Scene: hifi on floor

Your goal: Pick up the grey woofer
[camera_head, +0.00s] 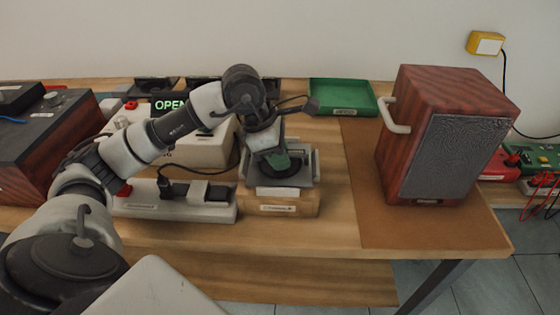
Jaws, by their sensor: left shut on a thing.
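The grey woofer (307,178) has a squarish grey frame and a dark round cone. It sits at or just above a light wooden holder (292,205) with a white label, near the front edge of the table; I cannot tell whether the two touch. My left gripper (280,165) reaches down over the woofer from above and is shut on it. The gripper hides part of the woofer's middle. My right gripper is not in view.
A red-brown wooden speaker cabinet (440,135) with a pale side handle stands on a brown mat (375,215) at the right. A green tray (342,93) lies behind. A power strip (145,205) and a beige device (215,150) with a lit display stand left of the holder.

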